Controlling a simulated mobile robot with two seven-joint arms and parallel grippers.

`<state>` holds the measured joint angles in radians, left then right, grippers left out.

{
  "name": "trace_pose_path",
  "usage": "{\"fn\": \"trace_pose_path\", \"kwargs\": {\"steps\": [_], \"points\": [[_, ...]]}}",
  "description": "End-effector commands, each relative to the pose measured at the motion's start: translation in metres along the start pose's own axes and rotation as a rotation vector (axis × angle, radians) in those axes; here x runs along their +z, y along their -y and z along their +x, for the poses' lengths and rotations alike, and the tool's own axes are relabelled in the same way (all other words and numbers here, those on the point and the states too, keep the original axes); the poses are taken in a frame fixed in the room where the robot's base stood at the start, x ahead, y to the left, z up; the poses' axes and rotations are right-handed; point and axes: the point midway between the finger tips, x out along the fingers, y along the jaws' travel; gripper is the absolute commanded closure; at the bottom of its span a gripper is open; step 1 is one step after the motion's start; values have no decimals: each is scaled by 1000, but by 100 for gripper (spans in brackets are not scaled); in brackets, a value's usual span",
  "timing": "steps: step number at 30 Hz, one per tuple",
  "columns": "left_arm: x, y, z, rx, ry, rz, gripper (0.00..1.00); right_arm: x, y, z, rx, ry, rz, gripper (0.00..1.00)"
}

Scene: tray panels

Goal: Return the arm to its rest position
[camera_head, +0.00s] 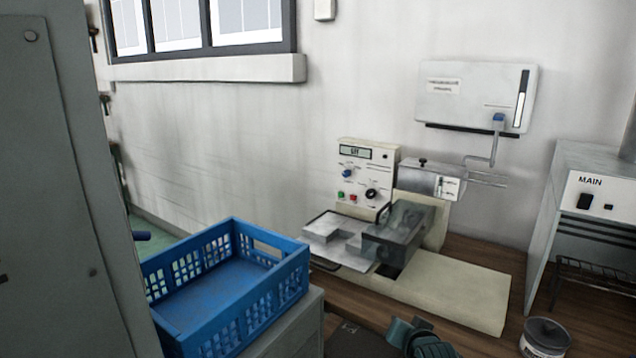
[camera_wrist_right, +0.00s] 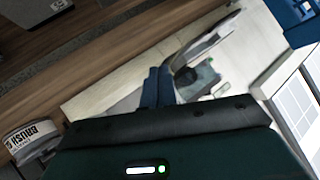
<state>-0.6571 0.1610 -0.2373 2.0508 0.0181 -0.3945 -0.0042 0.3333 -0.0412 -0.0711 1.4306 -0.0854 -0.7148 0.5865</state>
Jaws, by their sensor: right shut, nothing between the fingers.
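My right gripper (camera_head: 402,330) shows at the bottom edge of the head view, in front of the cream base of a bench machine (camera_head: 455,290). In the right wrist view its two blue-grey fingers (camera_wrist_right: 157,86) are together, with nothing held between them. Only a small part of the right arm shows in the head view. My left gripper is not in view.
An empty blue crate (camera_head: 232,327) stands left of the machine. A round tin (camera_head: 545,338) is at bottom right, labelled "BRUSH" in the wrist view (camera_wrist_right: 30,138). A "MAIN" cabinet (camera_head: 598,195) stands right; a grey panel (camera_head: 60,200) blocks the left.

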Motion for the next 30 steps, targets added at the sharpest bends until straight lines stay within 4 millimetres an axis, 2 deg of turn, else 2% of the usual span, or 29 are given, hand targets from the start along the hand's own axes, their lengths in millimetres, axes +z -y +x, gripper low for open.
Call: {"fn": "trace_pose_path", "kwargs": {"steps": [1,6,8,12,15,18,21,30], "points": [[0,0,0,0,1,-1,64,30,-18,-13,1,16,-59,100],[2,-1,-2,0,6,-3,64,113,-55,-66,-34,55,-258,100],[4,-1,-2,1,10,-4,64,140,-64,-90,-55,71,-325,100],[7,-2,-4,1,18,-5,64,192,-75,-150,-114,106,-461,100],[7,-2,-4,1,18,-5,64,217,-77,-188,-155,125,-533,100],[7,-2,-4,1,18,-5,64,232,-76,-216,-187,137,-578,100],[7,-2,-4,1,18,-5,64,239,-75,-232,-206,142,-602,100],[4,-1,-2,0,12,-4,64,241,-74,-237,-213,144,-611,100]]}}
